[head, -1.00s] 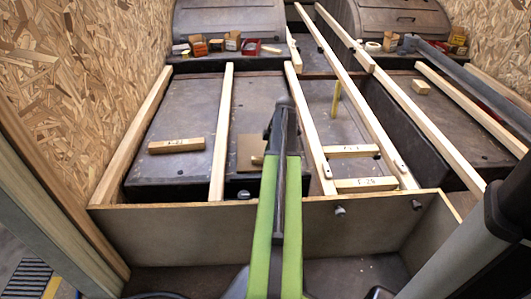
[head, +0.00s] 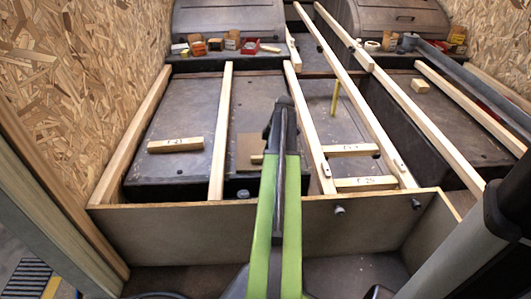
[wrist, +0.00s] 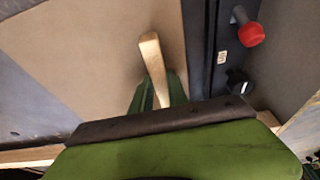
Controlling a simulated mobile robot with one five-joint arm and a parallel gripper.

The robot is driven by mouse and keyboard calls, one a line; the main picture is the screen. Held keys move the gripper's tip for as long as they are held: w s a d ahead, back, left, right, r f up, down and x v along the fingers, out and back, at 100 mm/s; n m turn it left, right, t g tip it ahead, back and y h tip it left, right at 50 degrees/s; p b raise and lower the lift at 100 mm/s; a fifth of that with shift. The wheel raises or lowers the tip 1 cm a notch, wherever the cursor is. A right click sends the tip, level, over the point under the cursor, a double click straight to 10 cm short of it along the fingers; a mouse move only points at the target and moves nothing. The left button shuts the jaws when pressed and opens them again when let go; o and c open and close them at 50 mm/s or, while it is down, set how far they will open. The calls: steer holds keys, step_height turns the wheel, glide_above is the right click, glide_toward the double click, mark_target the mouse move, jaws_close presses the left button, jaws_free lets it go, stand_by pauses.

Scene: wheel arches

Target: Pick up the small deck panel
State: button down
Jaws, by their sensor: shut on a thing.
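The small deck panel, a tan-brown flat board (head: 246,146), shows in the head view between two long battens, partly hidden behind my arm. In the wrist view a broad tan board (wrist: 100,50) fills the upper left and looks like the same panel. A pale wooden grip piece (wrist: 150,55) stands out over it. My gripper (wrist: 158,88) has its green fingers shut on the lower end of this piece. How the piece joins the panel is hidden. In the head view my gripper's tips are hidden behind my dark and green arm.
Long pale battens (head: 220,130) run lengthwise over dark deck boxes. A loose marked block (head: 175,145) lies at left; short crosspieces (head: 365,183) lie at right. A front board (head: 180,232) edges the bay. A red-capped knob (wrist: 249,34) stands beside the panel.

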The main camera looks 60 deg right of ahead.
steer(key=shift+r+p, duration=0.55)
steer(key=shift+p, duration=0.05)
step_height(320, 180, up, 4)
steer(key=p, duration=0.3)
steer(key=shift+f, duration=0.25)
steer(key=s+d+r+p, duration=0.2)
steer(key=s+r+p, duration=0.4)
steer(key=s, duration=0.5)
steer(key=shift+s+d+r+p, duration=0.15)
steer(key=shift+s+d+p, duration=0.1)
steer(key=shift+p, duration=0.15)
